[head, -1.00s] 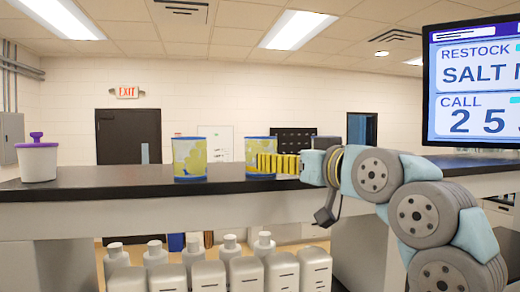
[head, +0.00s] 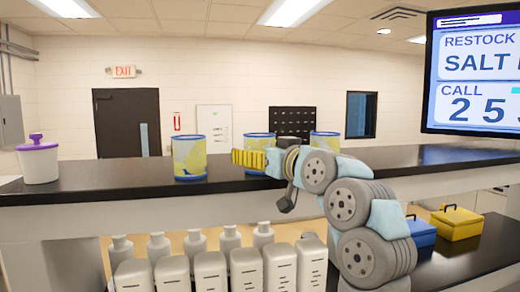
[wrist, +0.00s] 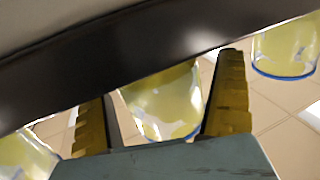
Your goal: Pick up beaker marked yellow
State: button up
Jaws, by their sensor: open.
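Three pale yellow beakers with blue rims stand upright on the dark counter: a left one (head: 189,158), a middle one (head: 259,140) and a right one (head: 325,141). All look alike in colour, and I cannot read which is marked. My gripper (head: 238,157) has yellow fingers, points left and partly hides the middle beaker. In the wrist view my gripper (wrist: 166,75) is open. One beaker (wrist: 163,105) shows between its fingers, but I cannot tell whether it is within reach. Other beakers show at the lower left (wrist: 22,155) and upper right (wrist: 286,48).
A white container with a purple lid (head: 38,160) stands at the counter's left end. The dark counter (head: 110,178) is clear between it and the left beaker. Several grey bottles (head: 210,270) stand below. Yellow (head: 456,222) and blue (head: 421,232) boxes sit lower right.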

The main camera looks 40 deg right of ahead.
jog(key=c, duration=1.1)
